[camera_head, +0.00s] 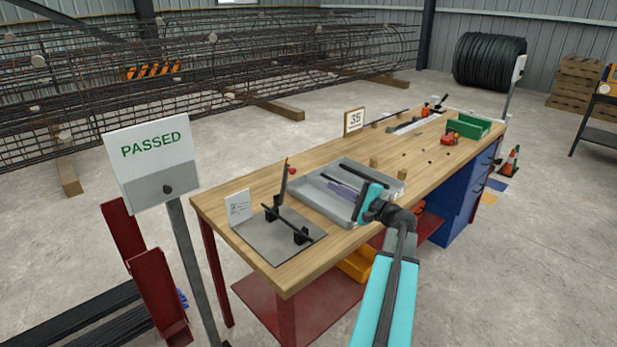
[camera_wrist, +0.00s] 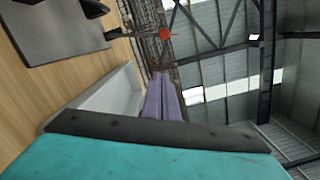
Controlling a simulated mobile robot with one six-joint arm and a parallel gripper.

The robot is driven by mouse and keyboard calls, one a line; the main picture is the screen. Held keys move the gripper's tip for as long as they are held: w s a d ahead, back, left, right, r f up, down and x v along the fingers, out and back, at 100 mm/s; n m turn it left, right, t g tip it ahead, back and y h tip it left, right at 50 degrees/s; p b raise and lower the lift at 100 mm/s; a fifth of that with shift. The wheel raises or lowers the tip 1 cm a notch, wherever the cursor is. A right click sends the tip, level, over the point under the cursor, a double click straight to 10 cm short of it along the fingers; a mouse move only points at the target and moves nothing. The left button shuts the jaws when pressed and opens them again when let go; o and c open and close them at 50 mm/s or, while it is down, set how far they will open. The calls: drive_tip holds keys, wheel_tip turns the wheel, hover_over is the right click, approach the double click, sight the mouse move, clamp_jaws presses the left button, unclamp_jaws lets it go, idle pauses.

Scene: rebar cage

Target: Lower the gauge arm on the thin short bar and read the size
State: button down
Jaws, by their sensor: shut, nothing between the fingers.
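The gauge stands on a grey plate (camera_head: 262,238) at the near left of the workbench. A dark short bar (camera_head: 286,222) rests across black supports on that plate. The gauge arm (camera_head: 283,185) is raised, steeply tilted, with a red knob at its top. In the wrist view the red knob (camera_wrist: 165,34) and the plate (camera_wrist: 50,28) show sideways. My gripper (camera_head: 335,184) has purple fingers and is above the grey tray, to the right of the gauge and apart from it. In the wrist view its fingers (camera_wrist: 162,90) are together and empty.
The grey tray (camera_head: 308,193) lies beside the gauge plate. A small white card (camera_head: 238,207) stands at the plate's left. A PASSED sign (camera_head: 155,160) stands before the bench's left end. A 35 sign (camera_head: 354,121), green bin (camera_head: 470,127) and loose parts are farther along the workbench (camera_head: 222,187).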

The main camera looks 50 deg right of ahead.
drive_tip(key=w+a+r+p, duration=0.2)
drive_tip(key=w+a+p, duration=0.1)
drive_tip(key=w, duration=0.7)
drive_tip(key=shift+w+a, duration=0.25)
drive_tip(key=shift+w, duration=0.1)
idle(0.4)
drive_tip(key=shift+w+a+f+b, duration=0.1)
drive_tip(key=shift+a+b, duration=0.1)
drive_tip(key=shift+b, duration=0.1)
